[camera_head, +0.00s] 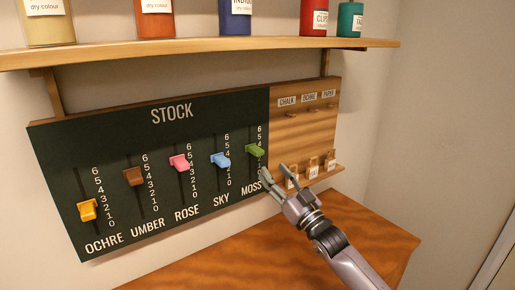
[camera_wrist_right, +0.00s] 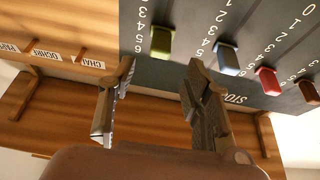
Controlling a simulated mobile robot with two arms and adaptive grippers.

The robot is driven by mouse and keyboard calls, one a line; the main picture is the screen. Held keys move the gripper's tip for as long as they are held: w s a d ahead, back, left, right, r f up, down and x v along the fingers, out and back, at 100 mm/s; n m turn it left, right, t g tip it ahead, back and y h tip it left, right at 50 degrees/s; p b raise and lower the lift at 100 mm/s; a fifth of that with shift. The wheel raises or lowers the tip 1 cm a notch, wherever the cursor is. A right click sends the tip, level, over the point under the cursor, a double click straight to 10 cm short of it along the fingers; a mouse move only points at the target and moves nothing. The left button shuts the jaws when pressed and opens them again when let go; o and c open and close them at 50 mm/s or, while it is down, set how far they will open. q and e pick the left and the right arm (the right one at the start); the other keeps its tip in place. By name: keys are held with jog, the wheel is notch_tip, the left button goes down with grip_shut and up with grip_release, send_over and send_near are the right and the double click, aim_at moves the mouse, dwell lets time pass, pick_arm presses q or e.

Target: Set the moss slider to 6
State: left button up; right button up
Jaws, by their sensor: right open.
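The moss slider is a green knob (camera_head: 255,150) in the rightmost slot of the dark STOCK board (camera_head: 215,112). It stands near 4 on its scale; the exact mark is hard to read. The knob also shows in the right wrist view (camera_wrist_right: 161,40), just beyond the space between the fingertips. My right gripper (camera_head: 274,172) is open and empty, below and to the right of the knob in the head view, apart from it. Its two fingers (camera_wrist_right: 160,75) are spread in the wrist view. My left gripper is not in view.
Sky (camera_head: 220,160), rose (camera_head: 180,162), umber (camera_head: 133,177) and ochre (camera_head: 88,210) sliders stand to the left. A wooden panel with pegs and tags (camera_head: 303,130) adjoins the board on the right. A shelf (camera_head: 200,48) with jars runs above; a wooden table (camera_head: 240,250) lies below.

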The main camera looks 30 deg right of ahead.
aim_at(261, 155)
jog(key=p+x, duration=0.2)
jog(key=x, duration=0.6)
jog(key=shift+w+r, duration=0.25)
jog(key=shift+w, duration=0.1)
jog(key=shift+w+r, duration=0.1)
jog(key=shift+w, duration=0.1)
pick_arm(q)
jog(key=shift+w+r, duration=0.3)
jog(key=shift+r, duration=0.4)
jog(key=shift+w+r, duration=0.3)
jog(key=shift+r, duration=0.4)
pick_arm(e)
jog(key=shift+w+a, duration=0.1)
jog(key=shift+c, duration=0.6)
grip_shut()
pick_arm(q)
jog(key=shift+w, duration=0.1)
